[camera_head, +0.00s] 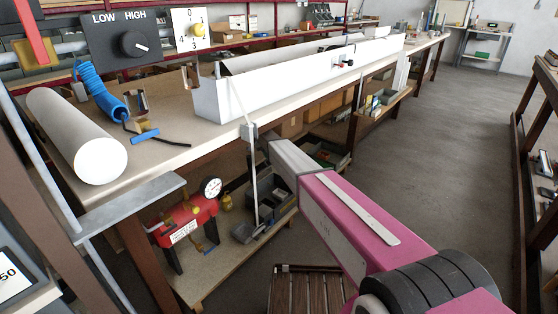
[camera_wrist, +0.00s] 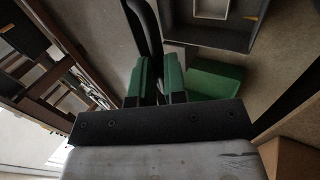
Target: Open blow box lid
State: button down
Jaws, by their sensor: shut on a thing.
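The blow box (camera_head: 280,85) is a long white box on the bench, with a small black and red fitting on its front. A grey-white panel runs along its back top edge; I cannot tell whether this is the lid. My gripper (camera_wrist: 159,80) shows green fingers in the wrist view, close together on a dark curved bar (camera_wrist: 148,25). The fingertips are not clear there.
A white roll (camera_head: 78,138) and a blue coiled hose (camera_head: 98,92) lie on the bench (camera_head: 160,160) at left. A red gauge unit (camera_head: 186,222) stands on the lower shelf. Grey and green bins (camera_wrist: 215,78) show in the wrist view. The floor (camera_head: 440,130) at right is clear.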

jog(key=w+a+h, duration=0.1)
jog(key=w+a+g+h, duration=0.1)
jog(key=a, duration=0.1)
jog(key=shift+d, duration=0.1)
dwell(0.4)
